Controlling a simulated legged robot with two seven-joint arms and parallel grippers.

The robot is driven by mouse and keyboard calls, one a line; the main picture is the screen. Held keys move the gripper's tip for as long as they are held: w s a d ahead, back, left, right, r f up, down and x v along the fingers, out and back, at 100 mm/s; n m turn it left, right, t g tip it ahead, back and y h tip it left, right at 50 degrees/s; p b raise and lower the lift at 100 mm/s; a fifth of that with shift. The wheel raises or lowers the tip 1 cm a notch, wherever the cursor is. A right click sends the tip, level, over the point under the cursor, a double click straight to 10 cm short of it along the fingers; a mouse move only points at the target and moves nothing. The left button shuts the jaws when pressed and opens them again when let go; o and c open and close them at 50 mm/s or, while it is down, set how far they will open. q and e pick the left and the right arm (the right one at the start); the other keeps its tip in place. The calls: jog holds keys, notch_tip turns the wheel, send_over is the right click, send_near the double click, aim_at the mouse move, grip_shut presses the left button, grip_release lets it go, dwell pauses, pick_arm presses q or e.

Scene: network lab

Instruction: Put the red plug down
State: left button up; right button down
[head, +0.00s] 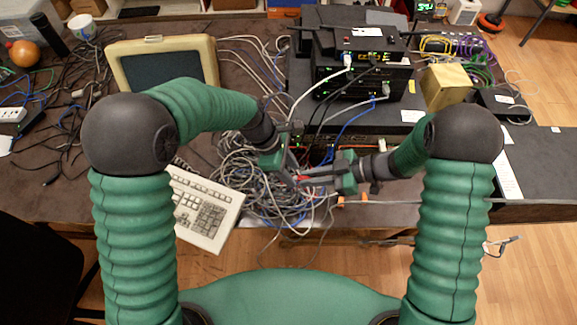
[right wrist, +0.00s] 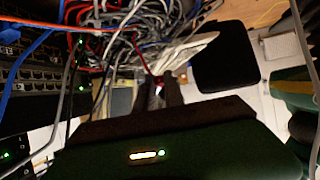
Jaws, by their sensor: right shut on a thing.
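The red plug (head: 302,180) shows as a small red spot at the tips of my right gripper (head: 308,177), just above the cable tangle. My right gripper is shut on it. In the right wrist view the red plug (right wrist: 158,88) sits between the dark fingertips (right wrist: 157,94), and a thin red cable runs up from it. Most of the plug is hidden by the fingers. My left gripper (head: 291,170) is very close by, to the left, with its fingers pointing down toward the tangle. Its fingertips are too small and crowded to tell whether they are open.
A tangled heap of grey cables (head: 250,185) lies under both grippers. A beige keyboard (head: 205,210) is at the left. Stacked black network devices (head: 355,75) with white and blue cables stand behind the grippers. A yellow box (head: 447,87) is to their right. The table's front edge is close.

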pick_arm(q)
grip_shut()
pick_arm(e)
jog(key=c, duration=1.3)
grip_release()
jog(key=shift+c, duration=0.2)
